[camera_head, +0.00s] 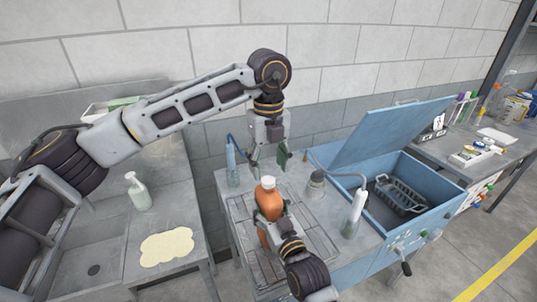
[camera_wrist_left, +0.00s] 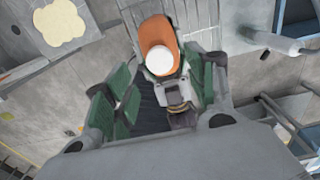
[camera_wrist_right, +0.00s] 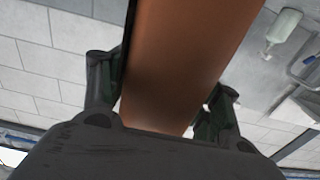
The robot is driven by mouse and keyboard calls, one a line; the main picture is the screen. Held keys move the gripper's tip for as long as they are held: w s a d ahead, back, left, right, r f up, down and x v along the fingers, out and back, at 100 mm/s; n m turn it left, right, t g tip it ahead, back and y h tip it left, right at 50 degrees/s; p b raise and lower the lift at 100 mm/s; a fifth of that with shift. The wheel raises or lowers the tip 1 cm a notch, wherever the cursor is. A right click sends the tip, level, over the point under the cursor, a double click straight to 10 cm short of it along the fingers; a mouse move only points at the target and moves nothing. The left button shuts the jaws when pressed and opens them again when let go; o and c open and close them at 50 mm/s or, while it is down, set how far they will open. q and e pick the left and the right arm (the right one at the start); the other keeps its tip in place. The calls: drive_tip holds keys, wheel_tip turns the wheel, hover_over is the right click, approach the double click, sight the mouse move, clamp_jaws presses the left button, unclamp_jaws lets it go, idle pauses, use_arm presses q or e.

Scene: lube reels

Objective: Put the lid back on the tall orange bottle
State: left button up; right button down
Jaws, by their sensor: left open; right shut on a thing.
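The tall orange bottle (camera_head: 268,204) stands over the wire rack on the bench, leaning slightly. A white lid (camera_head: 268,183) is on its top; I cannot tell whether it is fully seated. The lid also shows as a white disc in the left wrist view (camera_wrist_left: 160,58). My left gripper (camera_head: 268,158) is open above the lid, pointing down, its green-padded fingers apart with nothing between them. My right gripper (camera_head: 279,226) is shut on the bottle's body from the front. The bottle's orange wall (camera_wrist_right: 185,60) fills the space between its fingers in the right wrist view.
A blue parts washer (camera_head: 430,195) with a raised lid and a basket stands to the right. A pump bottle (camera_head: 138,192) and cream cloth (camera_head: 167,246) are left.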

sight(268, 180)
use_arm(q)
drive_tip(key=shift+f, duration=2.25)
